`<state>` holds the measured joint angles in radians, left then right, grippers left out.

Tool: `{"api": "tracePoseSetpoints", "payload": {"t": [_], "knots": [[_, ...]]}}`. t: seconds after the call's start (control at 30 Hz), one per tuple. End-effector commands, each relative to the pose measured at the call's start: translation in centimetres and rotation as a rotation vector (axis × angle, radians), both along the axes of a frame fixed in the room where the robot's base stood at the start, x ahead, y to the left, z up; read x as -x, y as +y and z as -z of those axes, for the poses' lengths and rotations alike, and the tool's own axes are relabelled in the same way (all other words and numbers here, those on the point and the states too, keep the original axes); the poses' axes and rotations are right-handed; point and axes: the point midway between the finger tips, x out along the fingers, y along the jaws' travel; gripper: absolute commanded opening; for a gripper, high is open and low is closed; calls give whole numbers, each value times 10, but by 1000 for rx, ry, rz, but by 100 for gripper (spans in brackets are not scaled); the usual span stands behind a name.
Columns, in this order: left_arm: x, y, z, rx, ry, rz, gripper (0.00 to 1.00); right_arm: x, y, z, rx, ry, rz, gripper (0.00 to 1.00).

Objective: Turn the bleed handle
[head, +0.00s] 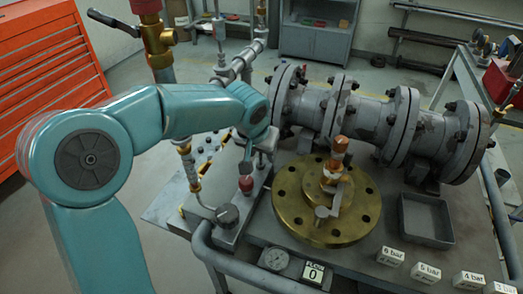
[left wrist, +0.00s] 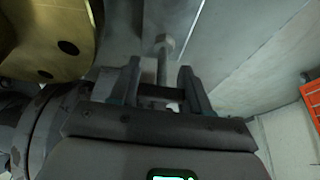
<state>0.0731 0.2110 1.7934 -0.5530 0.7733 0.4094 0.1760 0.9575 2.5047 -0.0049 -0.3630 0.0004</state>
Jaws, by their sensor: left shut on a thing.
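My left arm reaches in from the left in the head view. My left gripper (head: 247,165) points down over the grey block beside the brass flange. In the left wrist view its two fingers (left wrist: 161,85) stand on either side of a slim grey metal stem with a rounded head (left wrist: 164,45), which I take to be the bleed handle. The gripper is shut on it. The grip point is partly hidden by the fingers and dark in both views. A dark red knob (head: 246,184) shows just below the gripper in the head view. My right gripper is out of view.
A brass flange (head: 285,215) with a copper-coloured stem stands right of the gripper. Grey flanged pipe (head: 355,112) runs behind. An empty grey tray (head: 427,222) and pressure tags lie right.

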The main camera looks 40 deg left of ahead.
Motion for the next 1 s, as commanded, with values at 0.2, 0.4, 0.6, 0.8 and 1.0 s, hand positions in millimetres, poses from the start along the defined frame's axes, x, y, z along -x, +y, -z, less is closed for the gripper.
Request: {"api": "tracePoseSetpoints", "payload": {"t": [0.2, 0.4, 0.6, 0.8, 1.0], "knots": [[-2, 1, -4, -3, -12, 2, 16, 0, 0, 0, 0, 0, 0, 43], [-1, 1, -3, -2, -9, 1, 72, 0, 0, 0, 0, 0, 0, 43], [-1, 0, -2, -1, -5, 1, 72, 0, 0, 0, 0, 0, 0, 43], [7, -2, -25, -1, -9, 1, 72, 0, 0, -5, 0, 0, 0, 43], [27, -6, -75, -1, -11, 1, 72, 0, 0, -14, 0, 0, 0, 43]]}}
